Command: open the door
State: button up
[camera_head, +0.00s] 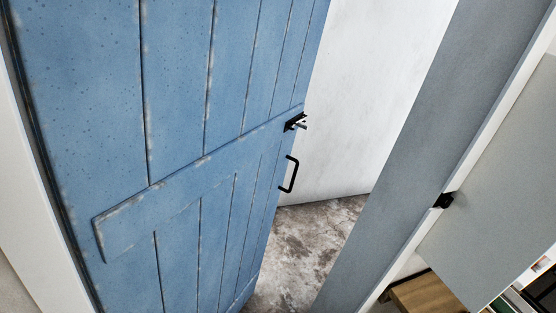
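The blue plank door (175,110) fills the left half of the view and stands ajar, swung away from the frame on the right. A black pull handle (289,174) is fixed near its free edge. A black latch (295,122) sits just above the handle. A black catch (443,200) is on the door frame (470,160) at the right. Between the door's free edge and the frame is a wide gap. My gripper is not in view, and nothing is seen touching the door or the handle.
Through the gap I see a white wall (375,80) and a mottled grey-brown floor (310,245). At the lower right are a wooden surface (430,296) and some books or boxes (520,300) beside a grey panel (500,190). The doorway itself looks clear.

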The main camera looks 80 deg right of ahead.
aim_at(164, 138)
jog(key=z, duration=2.4)
jog(key=i, duration=0.95)
jog(key=u, duration=1.5)
